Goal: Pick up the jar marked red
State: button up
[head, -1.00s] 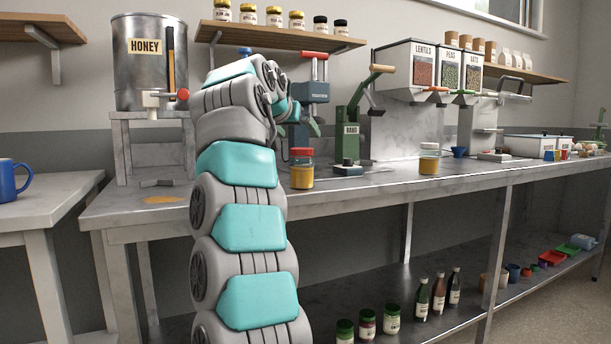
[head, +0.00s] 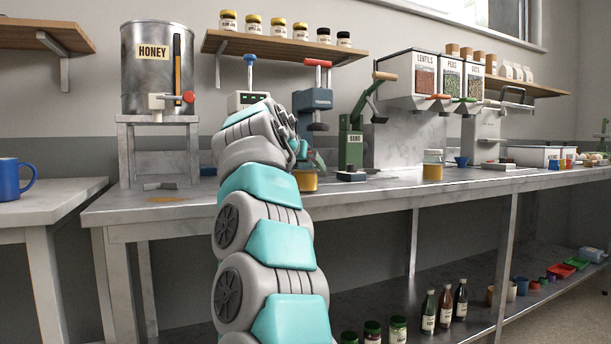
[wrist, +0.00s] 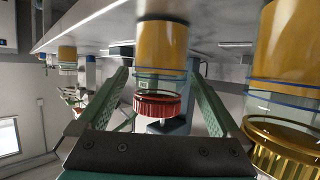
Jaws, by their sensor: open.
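The jar with the red lid (wrist: 158,105) shows in the wrist view, which is upside down. It has amber contents and a clear band under the lid. My open gripper (wrist: 158,70) has one green finger on each side of it, with gaps showing; how deep the jar sits between them I cannot tell. In the head view a jar's amber lower part (head: 307,182) shows beside my arm, its lid hidden. My gripper (head: 313,160) is mostly hidden there behind my arm.
A gold-lidded jar (wrist: 285,90) stands close beside the right finger in the wrist view. Another jar (head: 432,166) stands further right on the bench (head: 400,187). A green press (head: 351,145) and a blue press (head: 313,105) stand behind. The honey tank (head: 157,70) is at left.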

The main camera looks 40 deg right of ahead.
aim_at(309, 171)
jog(key=p+x, duration=0.1)
jog(key=x, duration=0.3)
jog(key=shift+w+d+f, duration=0.15)
jog(key=shift+w+d, duration=0.05)
jog(key=shift+d, duration=0.15)
grip_shut()
dwell(0.4)
